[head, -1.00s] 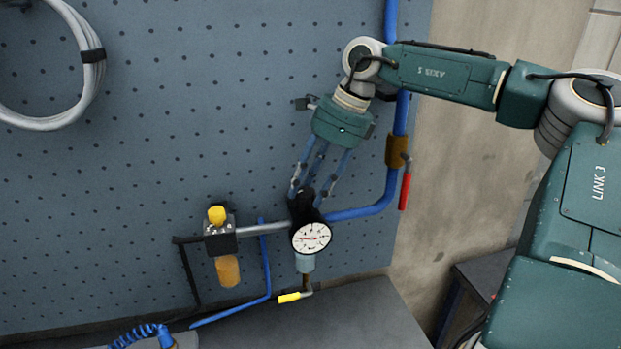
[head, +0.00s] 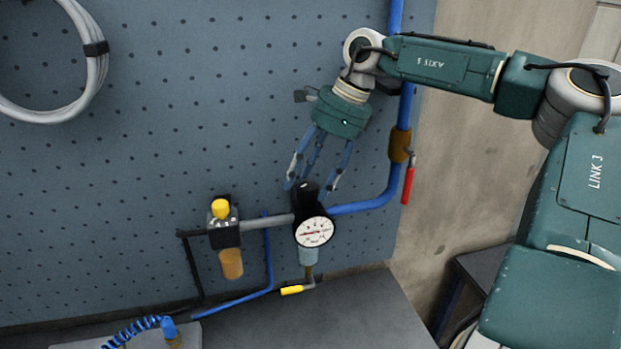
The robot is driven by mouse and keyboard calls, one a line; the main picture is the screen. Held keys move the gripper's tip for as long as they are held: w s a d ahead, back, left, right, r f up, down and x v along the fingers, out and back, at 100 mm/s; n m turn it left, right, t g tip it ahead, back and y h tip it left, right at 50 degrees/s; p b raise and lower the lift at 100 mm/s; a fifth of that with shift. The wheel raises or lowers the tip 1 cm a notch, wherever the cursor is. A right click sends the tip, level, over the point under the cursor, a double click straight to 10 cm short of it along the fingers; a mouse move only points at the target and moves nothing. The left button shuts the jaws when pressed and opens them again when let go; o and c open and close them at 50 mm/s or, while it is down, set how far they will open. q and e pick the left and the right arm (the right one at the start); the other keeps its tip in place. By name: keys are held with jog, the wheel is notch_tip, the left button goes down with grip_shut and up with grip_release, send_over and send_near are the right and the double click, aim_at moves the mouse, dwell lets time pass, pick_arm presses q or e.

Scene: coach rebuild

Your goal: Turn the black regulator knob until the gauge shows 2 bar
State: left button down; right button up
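The black regulator knob (head: 307,191) sits on top of the regulator, on the pegboard's pipe run. Below it is the round white gauge (head: 314,232) with a red needle pointing towards the left; its numbers are too small to read. My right gripper (head: 312,188) comes down from above with its blue fingers spread. The fingertips are around and just above the knob, with visible gaps at the sides, and the gripper holds nothing. My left gripper is not in view.
A filter with a yellow cap (head: 220,209) and amber bowl stands left of the regulator. A blue pipe (head: 370,203) with a red-handled valve (head: 408,184) runs at the right. A yellow-handled drain valve (head: 292,289) hangs below.

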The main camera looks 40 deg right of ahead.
jog(key=v, duration=1.2)
jog(key=shift+a, duration=0.1)
dwell(0.4)
